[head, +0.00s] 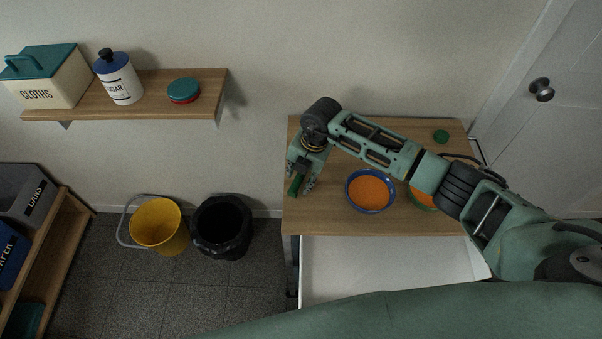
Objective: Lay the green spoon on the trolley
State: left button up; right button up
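The trolley (330,222) has a wooden top and stands against the wall right of centre. The green spoon (294,187) shows as a short dark green strip at the left edge of the trolley top; the rest of it is hidden by my gripper. My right gripper (301,182) points down over that edge, its fingers apart on either side of the green strip. Whether the spoon touches the wood is hard to tell. My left gripper is out of view.
A blue bowl (370,191) with orange contents stands on the trolley; a green-rimmed bowl (420,200) is partly behind my arm. A small green round thing (441,136) is at the back right. A yellow bucket (160,226) and black bin (222,227) stand left of the trolley.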

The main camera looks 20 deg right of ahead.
jog(key=shift+r, duration=0.25)
jog(key=shift+d+r, duration=0.1)
jog(key=shift+r, duration=0.15)
notch_tip(320, 180, up, 11)
jog(key=s+d+b, duration=0.1)
jog(key=b, duration=0.2)
jog(key=shift+s+d+b, duration=0.25)
jog(key=shift+d+b, duration=0.1)
